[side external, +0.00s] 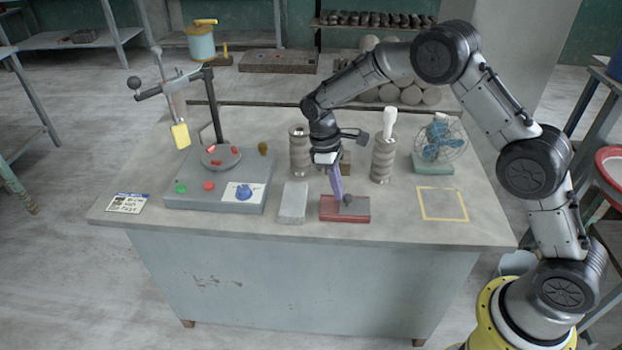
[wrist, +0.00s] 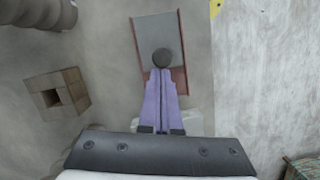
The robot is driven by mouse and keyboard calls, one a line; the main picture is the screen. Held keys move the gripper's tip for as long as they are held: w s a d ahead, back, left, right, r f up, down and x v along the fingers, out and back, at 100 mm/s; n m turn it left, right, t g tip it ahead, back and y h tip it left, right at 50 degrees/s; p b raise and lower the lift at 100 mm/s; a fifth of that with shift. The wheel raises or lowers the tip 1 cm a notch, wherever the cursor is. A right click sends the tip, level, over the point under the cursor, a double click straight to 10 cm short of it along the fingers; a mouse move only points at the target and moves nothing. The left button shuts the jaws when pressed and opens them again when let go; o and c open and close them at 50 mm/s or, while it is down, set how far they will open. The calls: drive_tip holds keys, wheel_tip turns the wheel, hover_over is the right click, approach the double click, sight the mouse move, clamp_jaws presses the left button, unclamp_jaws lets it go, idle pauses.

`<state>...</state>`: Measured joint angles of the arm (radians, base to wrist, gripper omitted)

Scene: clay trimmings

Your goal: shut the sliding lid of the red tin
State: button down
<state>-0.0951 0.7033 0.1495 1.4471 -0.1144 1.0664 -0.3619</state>
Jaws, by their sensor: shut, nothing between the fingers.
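The red tin (side external: 345,214) lies flat near the front edge of the table. The wrist view shows its red side edges (wrist: 180,77) around a flat grey panel (wrist: 157,28); I cannot tell how far the lid is open. A dark round knob (side external: 348,199) stands up from the tin's top, also in the wrist view (wrist: 162,57). My gripper (side external: 338,197) points down at the tin, with its purple fingers shut and empty. In the wrist view the fingertips (wrist: 162,72) are right beside the knob; contact is unclear. The fingers hide part of the tin.
A grey slab (side external: 293,202) lies just left of the tin. Ribbed cylinders (side external: 383,158) and a hollow block (wrist: 55,95) stand behind. A fan (side external: 438,140) and a yellow outlined square (side external: 442,218) are right. A grey scale (side external: 215,193) is left.

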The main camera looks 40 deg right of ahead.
drive_tip(key=w+a, duration=0.1)
drive_tip(key=w, duration=0.1)
drive_tip(key=w+a, duration=0.1)
drive_tip(key=shift+w, duration=0.35)
wheel_tip(320, 180, up, 21)
drive_tip(key=t, duration=0.2)
drive_tip(key=s+d+r+m+t, duration=0.2)
drive_tip(key=s+d+r+t, duration=0.15)
drive_tip(key=s+r, duration=0.9)
drive_tip(key=s+d+f+m+t+y, duration=0.1)
drive_tip(key=s+f+m+t, duration=0.15)
drive_tip(key=s, duration=1.35)
drive_tip(key=s+f+m, duration=0.1)
drive_tip(key=s+f, duration=0.4)
drive_tip(key=f, duration=0.4)
drive_tip(key=shift+s+a+f, duration=0.15)
drive_tip(key=shift+s+f, duration=0.05)
drive_tip(key=shift+m, duration=0.25)
